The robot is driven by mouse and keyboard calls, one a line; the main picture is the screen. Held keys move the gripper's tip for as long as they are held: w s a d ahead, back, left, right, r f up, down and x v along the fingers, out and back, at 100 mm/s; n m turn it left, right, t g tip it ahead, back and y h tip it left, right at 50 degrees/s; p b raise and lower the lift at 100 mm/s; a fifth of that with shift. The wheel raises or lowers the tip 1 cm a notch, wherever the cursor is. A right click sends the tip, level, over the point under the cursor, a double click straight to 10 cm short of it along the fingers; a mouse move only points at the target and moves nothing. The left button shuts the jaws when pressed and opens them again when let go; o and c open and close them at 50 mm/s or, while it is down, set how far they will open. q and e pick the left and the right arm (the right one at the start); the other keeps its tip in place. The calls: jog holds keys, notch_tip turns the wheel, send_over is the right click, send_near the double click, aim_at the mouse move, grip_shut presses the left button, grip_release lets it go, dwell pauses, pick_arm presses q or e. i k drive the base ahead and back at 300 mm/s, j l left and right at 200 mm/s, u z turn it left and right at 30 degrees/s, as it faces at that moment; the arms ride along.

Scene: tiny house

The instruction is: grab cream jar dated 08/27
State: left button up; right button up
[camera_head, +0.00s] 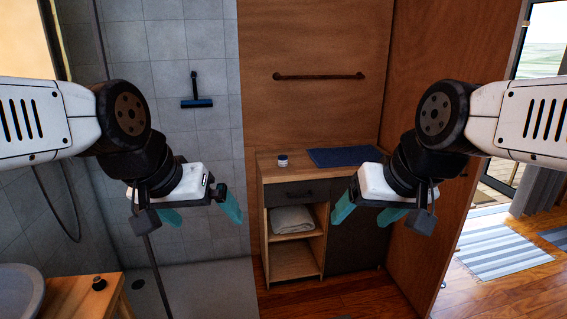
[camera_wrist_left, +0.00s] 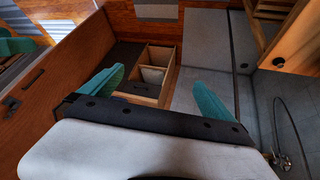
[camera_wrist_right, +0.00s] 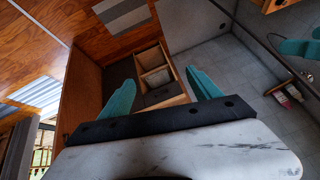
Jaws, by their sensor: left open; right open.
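A small white jar with a dark lid (camera_head: 282,160) stands upright on the left part of the wooden cabinet top (camera_head: 268,174) in the head view. No date on it can be read at this size. My left gripper (camera_head: 201,210) is open and empty, raised in front of the shower, left of the jar and nearer to me. My right gripper (camera_head: 366,213) is open and empty, raised in front of the cabinet's right side. Both wrist views show spread teal fingers with nothing between them, at the left gripper (camera_wrist_left: 156,88) and the right gripper (camera_wrist_right: 160,88).
A folded dark blue towel (camera_head: 345,156) lies right of the jar. A light folded towel (camera_head: 291,220) is on the cabinet's open shelf. A wooden counter (camera_head: 70,300) with a small dark object (camera_head: 99,283) is at lower left. Wooden floor (camera_head: 340,300) is clear before the cabinet.

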aim_at(282, 158)
jog(key=i+l+u, duration=0.1)
jog(key=i, duration=0.45)
jog(key=i+l+u, duration=0.1)
jog(key=i+l, duration=0.2)
jog(key=i, duration=0.25)
jog(key=i+l+u, duration=0.1)
jog(key=i+l, duration=0.2)
jog(key=i, duration=0.25)
jog(key=i+l+u, duration=0.1)
jog(key=i+l, duration=0.2)
jog(key=i, duration=0.2)
